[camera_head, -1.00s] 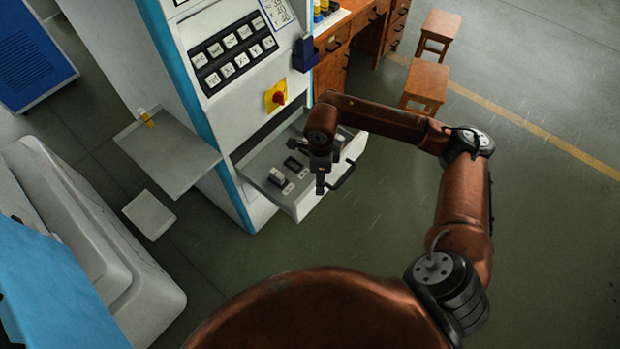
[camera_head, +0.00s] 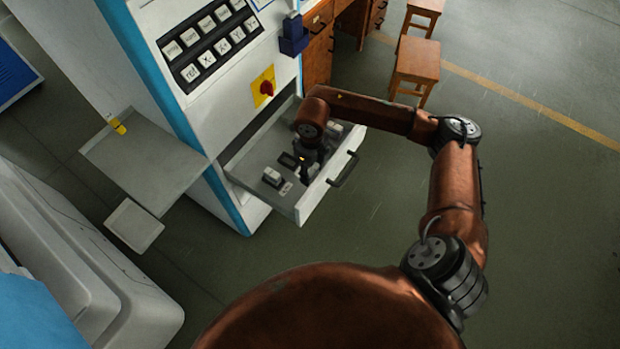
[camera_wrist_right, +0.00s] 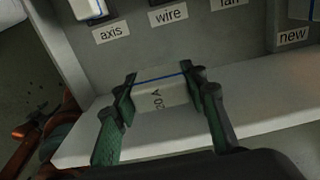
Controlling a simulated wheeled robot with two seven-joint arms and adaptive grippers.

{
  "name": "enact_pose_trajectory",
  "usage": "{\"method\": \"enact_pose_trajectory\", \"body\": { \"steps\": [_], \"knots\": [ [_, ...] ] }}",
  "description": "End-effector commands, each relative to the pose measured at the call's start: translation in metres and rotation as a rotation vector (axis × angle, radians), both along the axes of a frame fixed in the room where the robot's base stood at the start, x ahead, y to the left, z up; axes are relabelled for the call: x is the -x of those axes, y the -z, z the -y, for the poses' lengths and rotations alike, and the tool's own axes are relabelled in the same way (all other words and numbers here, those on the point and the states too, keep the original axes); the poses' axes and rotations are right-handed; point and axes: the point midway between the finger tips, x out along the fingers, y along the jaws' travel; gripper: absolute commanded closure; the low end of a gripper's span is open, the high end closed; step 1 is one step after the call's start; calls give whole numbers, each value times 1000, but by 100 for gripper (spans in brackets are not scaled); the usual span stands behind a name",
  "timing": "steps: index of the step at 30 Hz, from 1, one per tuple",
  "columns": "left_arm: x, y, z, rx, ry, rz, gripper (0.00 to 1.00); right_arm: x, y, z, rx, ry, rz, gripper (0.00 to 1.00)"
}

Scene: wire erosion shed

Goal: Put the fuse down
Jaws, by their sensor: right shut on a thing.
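My right gripper (camera_head: 306,168) is low over the open drawer (camera_head: 250,184) of the white and blue machine. In the right wrist view the gripper (camera_wrist_right: 165,84) is shut on a pale fuse (camera_wrist_right: 162,96) marked "20 A" with a blue line along its edge. The drawer floor has labels "axis" (camera_wrist_right: 113,34), "wire" (camera_wrist_right: 168,15), "fan" and "new" (camera_wrist_right: 293,36). Another white fuse (camera_wrist_right: 86,8) sits by "axis" and also shows in the head view (camera_head: 272,175). The held fuse appears near the drawer's front wall (camera_wrist_right: 75,147); I cannot tell whether it touches anything. My left gripper is out of view.
The drawer front has a dark handle (camera_head: 343,170). Above it are a red knob on a yellow plate (camera_head: 265,87) and a keypad (camera_head: 210,45). A grey shelf (camera_head: 150,165) juts out left. Wooden stools (camera_head: 415,62) stand behind; the floor at right is clear.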

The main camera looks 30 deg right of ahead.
Motion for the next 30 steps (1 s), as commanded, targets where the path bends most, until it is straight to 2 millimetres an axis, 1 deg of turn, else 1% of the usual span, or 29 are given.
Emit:
{"method": "enact_pose_trajectory", "body": {
  "steps": [5, 9, 12, 19, 23, 24, 30],
  "knots": [
    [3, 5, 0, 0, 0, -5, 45, 0, 19, -1, 0, 0, -2, 90],
    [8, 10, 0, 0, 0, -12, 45, 0, 43, -1, -1, -1, -3, 90],
    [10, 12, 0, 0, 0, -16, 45, 0, 54, -1, -1, -2, -1, 90],
    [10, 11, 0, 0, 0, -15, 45, -1, 53, -1, 0, -3, 1, 90],
    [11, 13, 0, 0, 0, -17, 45, -1, 56, -1, 0, -2, 1, 90],
    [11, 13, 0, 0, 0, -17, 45, -1, 56, -1, 0, -2, 1, 59],
    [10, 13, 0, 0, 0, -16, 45, -1, 56, -1, 0, -2, 1, 45]
  ]
}}
